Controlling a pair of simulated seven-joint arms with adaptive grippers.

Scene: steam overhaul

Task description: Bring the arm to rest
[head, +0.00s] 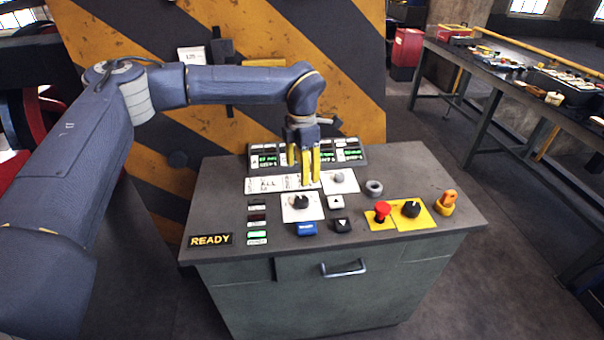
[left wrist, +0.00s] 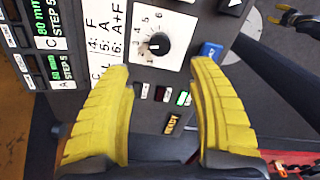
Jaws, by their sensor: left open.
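My left gripper (head: 304,168) has yellow fingers and hangs pointing down over the back middle of the grey control console (head: 220,192). In the left wrist view its two fingers (left wrist: 165,105) stand apart with nothing between them. The black rotary knob on its white numbered plate (left wrist: 158,43) lies beyond the fingertips; in the head view this knob (head: 301,202) is just in front of the gripper. The fingers partly hide the white label strip (head: 265,184) and the display panel behind.
The console top also carries a red mushroom button (head: 382,211), a black knob on yellow (head: 410,208), an orange switch (head: 446,202), a blue button (head: 306,229) and a grey ring (head: 374,188). A yellow-and-black striped panel (head: 345,60) stands close behind. A workbench (head: 500,75) with parts is at right.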

